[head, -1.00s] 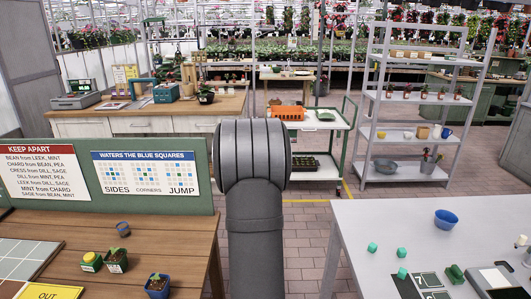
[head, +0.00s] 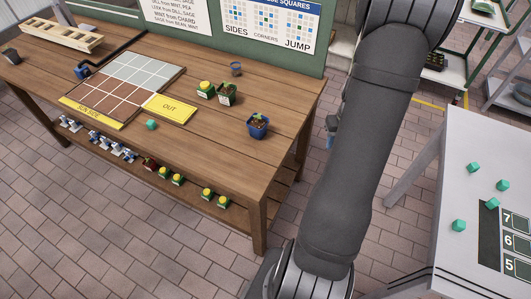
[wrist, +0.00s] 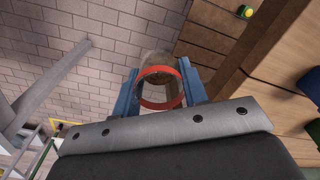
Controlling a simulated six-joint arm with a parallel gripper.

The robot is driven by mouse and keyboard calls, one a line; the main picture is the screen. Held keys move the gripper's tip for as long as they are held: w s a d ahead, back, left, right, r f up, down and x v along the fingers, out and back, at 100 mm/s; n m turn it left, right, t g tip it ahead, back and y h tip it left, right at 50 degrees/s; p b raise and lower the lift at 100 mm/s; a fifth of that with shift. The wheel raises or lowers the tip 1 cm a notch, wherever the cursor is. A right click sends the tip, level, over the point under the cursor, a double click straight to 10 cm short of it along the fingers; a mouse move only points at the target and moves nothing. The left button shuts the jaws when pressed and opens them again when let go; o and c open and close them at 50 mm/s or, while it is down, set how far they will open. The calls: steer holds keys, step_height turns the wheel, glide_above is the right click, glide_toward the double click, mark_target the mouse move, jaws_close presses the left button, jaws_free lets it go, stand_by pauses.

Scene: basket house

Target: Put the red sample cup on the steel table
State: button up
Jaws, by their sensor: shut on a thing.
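My gripper (wrist: 160,68) has blue fingers and is shut on the red sample cup (wrist: 159,105). The cup shows a red rim and a dull, see-through-looking body between the fingers, with paving beneath. In the head view a small part of my gripper (head: 331,130) shows at the left edge of my arm, above the floor gap between the two tables; the cup is hidden there. The steel table (head: 490,145) is the pale grey one at the right, apart from the gripper.
Teal cubes (head: 459,225) and a black numbered board (head: 489,240) lie on the steel table. The wooden bench (head: 215,155) at left holds potted seedlings (head: 257,125), a tile grid and a yellow OUT sign (head: 170,108). Bare grey tabletop shows behind the cubes.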

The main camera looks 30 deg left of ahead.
steer(key=s+a+r+n, duration=0.9)
steer(key=s+n, duration=0.2)
steer(key=n, duration=0.4)
steer(key=shift+s+h, duration=0.25)
steer(key=shift+h, duration=0.05)
glide_above(262, 158)
steer(key=f, duration=0.7)
steer(key=shift+w, duration=0.2)
steer(key=shift+f, duration=1.75)
steer(key=shift+f, duration=0.1)
